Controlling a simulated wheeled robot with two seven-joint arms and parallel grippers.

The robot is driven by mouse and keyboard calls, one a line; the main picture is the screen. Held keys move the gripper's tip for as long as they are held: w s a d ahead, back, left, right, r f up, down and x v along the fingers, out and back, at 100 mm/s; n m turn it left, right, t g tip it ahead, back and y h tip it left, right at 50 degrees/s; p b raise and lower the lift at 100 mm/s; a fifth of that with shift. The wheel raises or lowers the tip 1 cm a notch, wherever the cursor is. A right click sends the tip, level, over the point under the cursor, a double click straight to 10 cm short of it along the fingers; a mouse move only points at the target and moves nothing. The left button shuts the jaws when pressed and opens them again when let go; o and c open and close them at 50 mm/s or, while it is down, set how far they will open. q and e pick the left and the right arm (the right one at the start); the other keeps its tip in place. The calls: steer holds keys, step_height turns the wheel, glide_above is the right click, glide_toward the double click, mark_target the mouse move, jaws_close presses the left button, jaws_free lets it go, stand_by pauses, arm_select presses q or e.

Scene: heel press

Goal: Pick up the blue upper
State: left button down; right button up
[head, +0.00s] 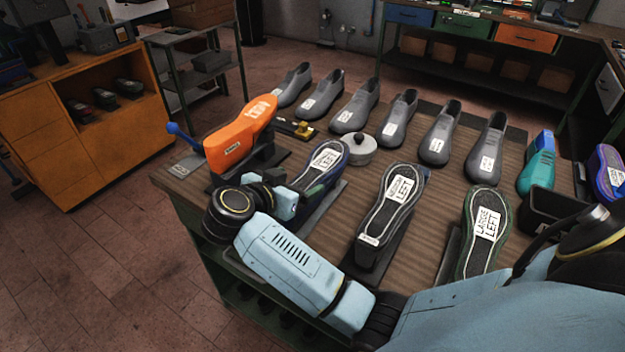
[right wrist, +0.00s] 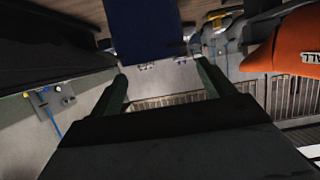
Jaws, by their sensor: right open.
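The blue upper (head: 344,152) sits sole up on a stand near the left end of the bench, a dark navy shoe with a white label on its sole. My right gripper (head: 308,196) is at its near left side, and my wrist hides part of it. In the right wrist view, the two green fingers of my right gripper (right wrist: 162,72) stand apart with nothing clamped between them. A flat dark blue surface (right wrist: 142,28), seemingly the upper, shows just beyond the fingertips; I cannot tell if they touch it. My left gripper is not in view.
An orange shoe form (head: 240,132) stands close left of the blue upper and shows in the right wrist view (right wrist: 288,45). A black upper (head: 393,208) and a green-edged upper (head: 482,240) stand to the right. A round grey pot (head: 361,152) and grey lasts (head: 400,118) are behind.

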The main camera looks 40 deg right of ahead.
mark_target(309, 176)
steer(key=shift+x, duration=0.8)
steer(key=x, duration=0.3)
steer(key=shift+w+d+f, duration=0.1)
steer(key=shift+d+f, duration=0.1)
steer(key=shift+d, duration=0.15)
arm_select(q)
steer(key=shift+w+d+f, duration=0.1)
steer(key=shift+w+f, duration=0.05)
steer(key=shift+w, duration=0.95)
arm_select(e)
steer(key=c, duration=1.2)
steer(key=shift+o, duration=0.2)
